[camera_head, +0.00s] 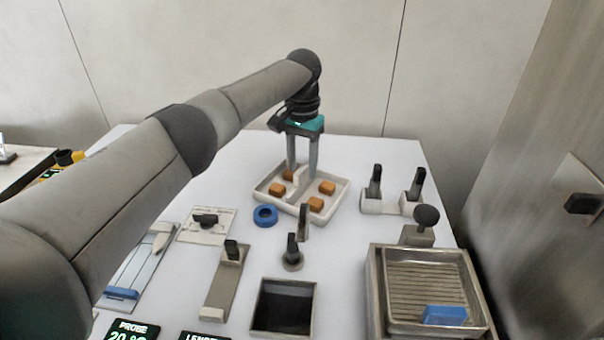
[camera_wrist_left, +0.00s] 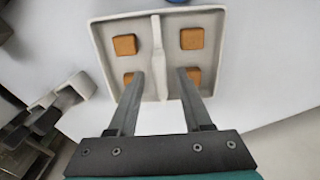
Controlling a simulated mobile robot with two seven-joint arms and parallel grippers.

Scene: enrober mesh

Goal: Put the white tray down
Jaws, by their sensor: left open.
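The white tray (camera_head: 337,199) sits level on the white table, toward the back, with several orange-brown blocks (camera_head: 316,204) in it. It also shows in the left wrist view (camera_wrist_left: 106,60), where a raised white bar (camera_wrist_left: 157,45) runs across its middle. My left gripper (camera_head: 302,172) points straight down over the tray. In the left wrist view its fingers (camera_wrist_left: 158,73) are open, one on each side of the bar, with gaps visible. How low the fingertips reach is hard to tell. My right gripper is not in view.
A blue ring (camera_head: 265,215) lies just in front of the tray. A dark-handled post (camera_head: 292,253) and a square open bin (camera_head: 284,307) stand nearer. A white holder (camera_head: 384,207) with dark uprights stands right of the tray. A metal basin (camera_head: 376,290) with a ribbed tray is front right.

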